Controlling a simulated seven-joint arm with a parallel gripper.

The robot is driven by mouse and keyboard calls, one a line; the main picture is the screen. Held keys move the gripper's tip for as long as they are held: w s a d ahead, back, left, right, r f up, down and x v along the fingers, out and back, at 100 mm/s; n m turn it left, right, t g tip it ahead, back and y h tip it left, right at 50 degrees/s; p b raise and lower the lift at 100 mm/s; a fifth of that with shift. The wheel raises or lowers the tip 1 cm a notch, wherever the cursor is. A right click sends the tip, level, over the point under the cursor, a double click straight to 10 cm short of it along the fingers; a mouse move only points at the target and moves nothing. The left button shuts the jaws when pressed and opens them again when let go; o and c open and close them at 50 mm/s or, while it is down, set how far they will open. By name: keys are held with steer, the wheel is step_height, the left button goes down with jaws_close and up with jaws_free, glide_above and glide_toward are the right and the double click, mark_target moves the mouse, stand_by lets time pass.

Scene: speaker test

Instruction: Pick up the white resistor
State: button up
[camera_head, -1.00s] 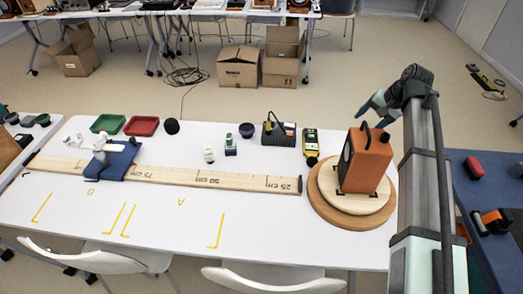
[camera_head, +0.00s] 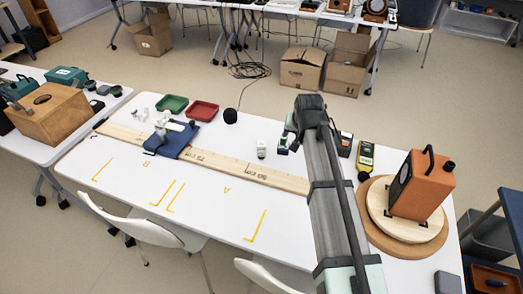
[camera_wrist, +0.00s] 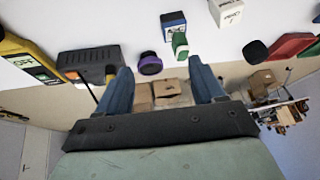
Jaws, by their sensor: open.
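A small white block (camera_head: 261,149) stands on the white table behind the wooden rule; I take it as the white resistor but cannot be sure. In the wrist view a white block with dark lettering (camera_wrist: 228,12) is cut by the top edge. My gripper (camera_wrist: 163,82) is open, with its two blue fingers apart and nothing between them. In the head view my gripper (camera_head: 289,138) is over the far part of the table, right of the white block, and its fingers are mostly hidden by my arm.
A blue-and-green block (camera_wrist: 173,28) and a purple cup (camera_wrist: 150,63) are near my fingers in the wrist view. A yellow meter (camera_head: 365,155) and an orange speaker (camera_head: 422,184) on a round wooden turntable (camera_head: 376,241) stand right. Red (camera_head: 202,111) and green trays are left.

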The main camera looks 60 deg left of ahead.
steer(key=n, duration=0.2)
glide_toward(263, 144)
steer(key=shift+y, duration=0.5)
steer(key=x, duration=0.8)
steer(key=shift+d+f, duration=0.3)
steer(key=shift+f, duration=0.1)
steer(key=shift+s+x, duration=0.15)
steer(key=shift+x, duration=1.15)
steer(key=shift+s+x, duration=0.15)
steer(key=shift+x, duration=1.15)
steer(key=shift+d+f, duration=0.15)
steer(key=shift+d, duration=0.05)
steer(key=shift+c, duration=0.5)
steer(key=c, duration=1.1)
steer(key=shift+o, duration=0.2)
steer(key=shift+r, duration=5.05)
